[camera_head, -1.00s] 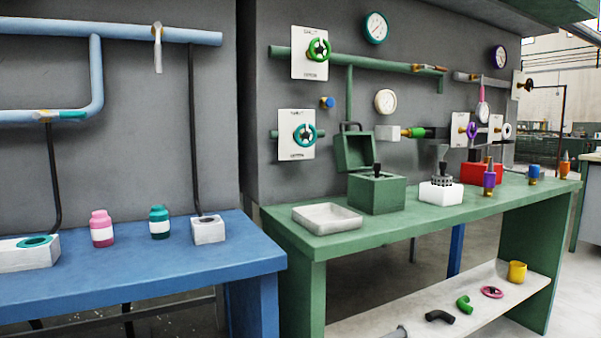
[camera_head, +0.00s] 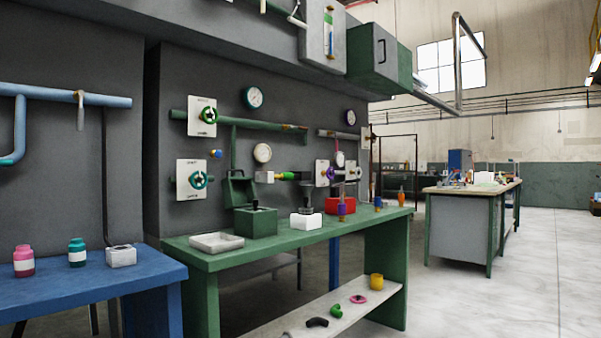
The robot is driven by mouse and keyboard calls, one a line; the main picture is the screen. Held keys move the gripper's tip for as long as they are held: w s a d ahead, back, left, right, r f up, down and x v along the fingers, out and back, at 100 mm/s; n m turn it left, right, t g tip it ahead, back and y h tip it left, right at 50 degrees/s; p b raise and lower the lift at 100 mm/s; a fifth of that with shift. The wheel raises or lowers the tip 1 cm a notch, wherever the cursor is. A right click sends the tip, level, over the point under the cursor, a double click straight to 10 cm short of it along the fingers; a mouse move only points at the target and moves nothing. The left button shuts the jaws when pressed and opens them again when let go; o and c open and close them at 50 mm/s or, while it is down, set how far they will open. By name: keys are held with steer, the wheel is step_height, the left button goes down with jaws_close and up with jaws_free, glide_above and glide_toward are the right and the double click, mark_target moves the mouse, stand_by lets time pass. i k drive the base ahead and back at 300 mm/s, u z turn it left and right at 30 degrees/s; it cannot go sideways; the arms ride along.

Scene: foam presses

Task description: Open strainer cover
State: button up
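A green box (camera_head: 255,221) stands on the green bench, with its lid (camera_head: 241,187) raised upright at the back and a dark knob or handle at its top. A white block (camera_head: 306,220) with a dark round piece and a black handle (camera_head: 305,200) stands to its right. A red box (camera_head: 340,205) sits behind and to the right of the white block. I cannot tell which of these is the strainer or its cover. My gripper is not in view.
The green bench (camera_head: 205,257) carries a shallow grey tray (camera_head: 216,242) at its left. A blue bench (camera_head: 70,300) with jars stands left. Pipes, valves and gauges line the wall. Open floor (camera_head: 480,295) lies right, before another workbench (camera_head: 462,230).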

mark_target(242, 194)
steer(key=u, duration=0.95)
steer(key=i, duration=0.95)
steer(key=u, duration=0.3)
